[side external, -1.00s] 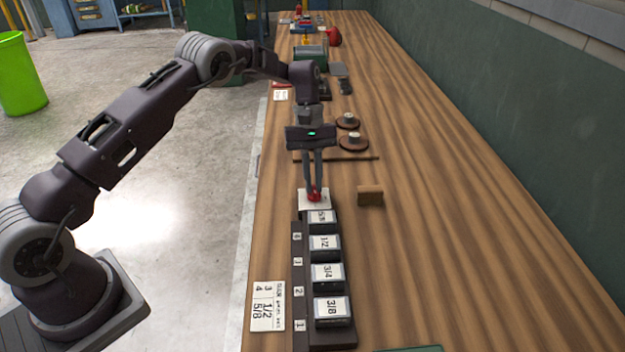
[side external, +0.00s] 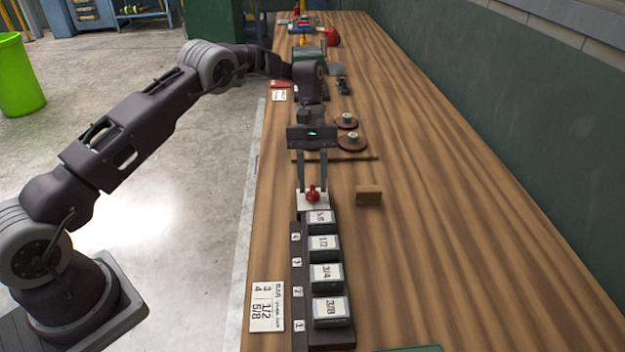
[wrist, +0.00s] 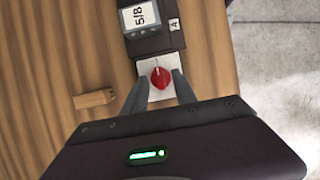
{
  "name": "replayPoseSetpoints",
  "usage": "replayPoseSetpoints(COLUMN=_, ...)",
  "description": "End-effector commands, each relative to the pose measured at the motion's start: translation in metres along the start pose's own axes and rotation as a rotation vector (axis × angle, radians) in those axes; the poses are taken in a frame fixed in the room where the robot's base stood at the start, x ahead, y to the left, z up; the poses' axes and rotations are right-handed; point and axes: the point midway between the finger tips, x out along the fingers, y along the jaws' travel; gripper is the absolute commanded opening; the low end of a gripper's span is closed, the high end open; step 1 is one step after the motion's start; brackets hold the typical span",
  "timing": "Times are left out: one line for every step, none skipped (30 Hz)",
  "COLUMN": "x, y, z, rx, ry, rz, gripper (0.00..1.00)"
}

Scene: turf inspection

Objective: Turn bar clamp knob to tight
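The red knob (side external: 313,195) sits on a white square plate (side external: 305,205) at the far end of the dark rack. It also shows in the wrist view (wrist: 160,77), with a pale pointer line on its face. My gripper (side external: 313,187) is open, with one finger on each side of the knob. In the wrist view my gripper (wrist: 160,88) shows its fingers spread apart, with a gap between them and the knob. I see no label for tight on the plate.
The dark rack (side external: 297,335) holds several labelled blocks, the nearest reading 3/8 (side external: 330,311). A paper card (side external: 267,307) lies left of it. A small wooden block (side external: 369,196) stands to the right. Round brown discs (side external: 352,143) sit behind. The right of the bench is clear.

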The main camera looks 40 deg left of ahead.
Motion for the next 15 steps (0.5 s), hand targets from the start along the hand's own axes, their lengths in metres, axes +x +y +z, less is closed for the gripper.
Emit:
replayPoseSetpoints(x=0.0, y=0.0, z=0.0, rx=0.0, ry=0.0, rz=0.0, gripper=0.33)
replayPoseSetpoints(x=0.0, y=0.0, z=0.0, rx=0.0, ry=0.0, rz=0.0, gripper=0.33)
replayPoseSetpoints(x=0.0, y=0.0, z=0.0, rx=-0.001, ry=0.001, rz=0.0, gripper=0.33)
replayPoseSetpoints(x=0.0, y=0.0, z=0.0, rx=-0.001, ry=0.001, rz=0.0, gripper=0.33)
replayPoseSetpoints(x=0.0, y=0.0, z=0.0, rx=-0.001, ry=0.001, rz=0.0, gripper=0.33)
replayPoseSetpoints(x=0.0, y=0.0, z=0.0, rx=-0.001, ry=0.001, rz=0.0, gripper=0.33)
replayPoseSetpoints(x=0.0, y=0.0, z=-0.001, rx=-0.001, ry=0.001, rz=0.0, gripper=0.33)
replayPoseSetpoints(x=-0.002, y=0.0, z=-0.001, rx=-0.001, ry=0.002, rz=0.001, gripper=0.33)
replayPoseSetpoints(x=-0.004, y=0.0, z=-0.001, rx=-0.001, ry=0.003, rz=0.002, gripper=0.33)
replayPoseSetpoints(x=-0.008, y=0.0, z=-0.001, rx=-0.001, ry=0.003, rz=0.002, gripper=0.33)
replayPoseSetpoints(x=-0.012, y=0.0, z=-0.002, rx=-0.001, ry=0.004, rz=0.002, gripper=0.33)
replayPoseSetpoints(x=-0.019, y=0.0, z=-0.002, rx=-0.001, ry=0.005, rz=0.002, gripper=0.33)
replayPoseSetpoints(x=-0.026, y=0.0, z=-0.002, rx=-0.001, ry=0.006, rz=0.002, gripper=0.33)
replayPoseSetpoints(x=-0.032, y=0.0, z=-0.002, rx=-0.001, ry=0.006, rz=0.002, gripper=0.33)
replayPoseSetpoints(x=-0.04, y=0.001, z=-0.002, rx=0.0, ry=0.006, rz=0.003, gripper=0.33)
